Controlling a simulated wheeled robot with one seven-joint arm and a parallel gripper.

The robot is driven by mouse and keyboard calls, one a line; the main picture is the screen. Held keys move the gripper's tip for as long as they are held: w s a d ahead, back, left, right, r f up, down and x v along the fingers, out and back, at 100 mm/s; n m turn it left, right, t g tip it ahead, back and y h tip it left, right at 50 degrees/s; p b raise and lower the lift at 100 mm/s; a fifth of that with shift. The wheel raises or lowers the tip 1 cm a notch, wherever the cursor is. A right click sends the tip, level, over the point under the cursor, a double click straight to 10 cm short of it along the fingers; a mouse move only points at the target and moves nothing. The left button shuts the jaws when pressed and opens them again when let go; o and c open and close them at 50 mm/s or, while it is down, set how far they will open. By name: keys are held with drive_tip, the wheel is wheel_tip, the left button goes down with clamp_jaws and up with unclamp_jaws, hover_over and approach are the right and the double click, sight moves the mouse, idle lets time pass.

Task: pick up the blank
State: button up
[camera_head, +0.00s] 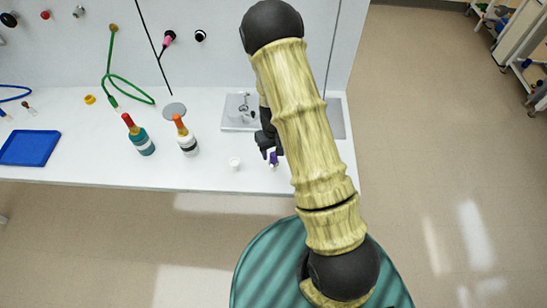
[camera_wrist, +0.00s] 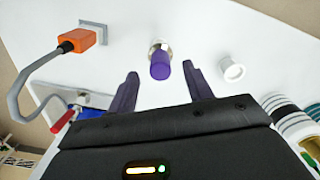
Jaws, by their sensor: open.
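A small upright piece with a purple top and a metallic base (camera_head: 273,159) stands on the white bench near its front edge; I take it to be the blank. In the wrist view the purple top (camera_wrist: 160,66) shows ahead, lined up with the gap between my fingertips. My gripper (camera_head: 268,152) is open and empty, just beside and above the piece in the head view. Its two dark fingers (camera_wrist: 160,80) are spread apart in the wrist view, and neither visibly touches the piece. My arm hides part of the bench to the right.
A small white cup (camera_head: 234,163) stands just left of the piece, also in the wrist view (camera_wrist: 231,69). Two bottles, teal (camera_head: 140,139) and white-banded (camera_head: 187,142), stand farther left. A blue tray (camera_head: 30,148) lies far left. An orange plug (camera_wrist: 78,40) with grey cable is near.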

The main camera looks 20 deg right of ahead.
drive_tip(key=shift+f+p, duration=0.45)
drive_tip(key=shift+f, duration=1.1)
clamp_jaws()
drive_tip(key=shift+w+r, duration=0.1)
drive_tip(key=shift+r, duration=0.45)
wheel_tip(320, 180, up, 9)
drive_tip(key=b, duration=0.2)
drive_tip(key=shift+b, duration=0.35)
